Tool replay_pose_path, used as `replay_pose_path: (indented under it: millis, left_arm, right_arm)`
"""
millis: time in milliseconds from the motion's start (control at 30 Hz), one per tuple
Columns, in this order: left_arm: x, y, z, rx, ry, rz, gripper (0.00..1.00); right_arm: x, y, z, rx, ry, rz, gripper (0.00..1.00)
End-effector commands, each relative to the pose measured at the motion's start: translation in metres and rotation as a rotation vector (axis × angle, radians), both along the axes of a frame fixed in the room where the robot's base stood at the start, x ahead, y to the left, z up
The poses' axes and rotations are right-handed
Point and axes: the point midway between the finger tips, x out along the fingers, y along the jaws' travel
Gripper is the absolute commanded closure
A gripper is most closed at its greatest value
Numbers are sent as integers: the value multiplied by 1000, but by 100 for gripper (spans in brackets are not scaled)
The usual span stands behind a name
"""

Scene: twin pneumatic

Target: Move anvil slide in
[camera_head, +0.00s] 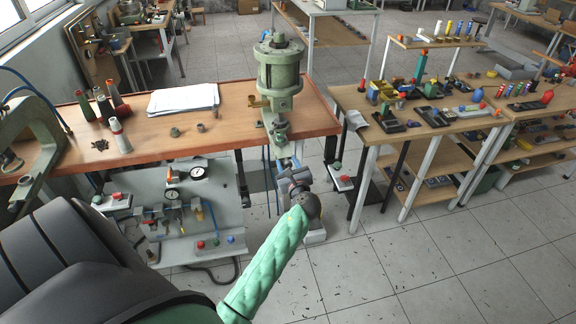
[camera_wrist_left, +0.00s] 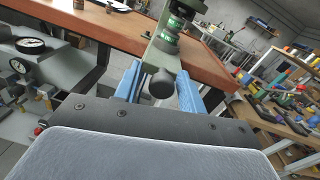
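The green pneumatic press (camera_head: 280,75) stands upright at the right end of the wooden bench. Its anvil slide (camera_wrist_left: 165,57) is a green bar reaching out below the press toward me in the left wrist view, ending in a dark round knob (camera_wrist_left: 162,85). My left gripper (camera_head: 291,172) is at the bench's front edge, just below the press. In the left wrist view its two blue fingers (camera_wrist_left: 162,80) stand apart on either side of the knob, with a narrow gap showing at the left. My forearm hides part of the area below. My right gripper is not in view.
The bench (camera_head: 235,100) holds a stack of paper (camera_head: 184,99) and several bottles. A panel with gauges (camera_head: 199,173) is below its front edge. A second table (camera_head: 350,98) with many small parts stands at the right.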

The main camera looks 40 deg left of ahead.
Motion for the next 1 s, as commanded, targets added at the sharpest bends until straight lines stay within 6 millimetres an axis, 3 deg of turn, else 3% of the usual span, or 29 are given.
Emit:
replay_pose_path:
  millis: [633,733,1000]
  left_arm:
    - [-4,-8,-3,-2,0,-2,53]
    - [-11,-17,-4,-3,1,-3,53]
    - [-34,-47,-4,-2,0,-3,53]
  right_arm:
    - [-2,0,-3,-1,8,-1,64]
    - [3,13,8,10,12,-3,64]
    - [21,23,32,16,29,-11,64]
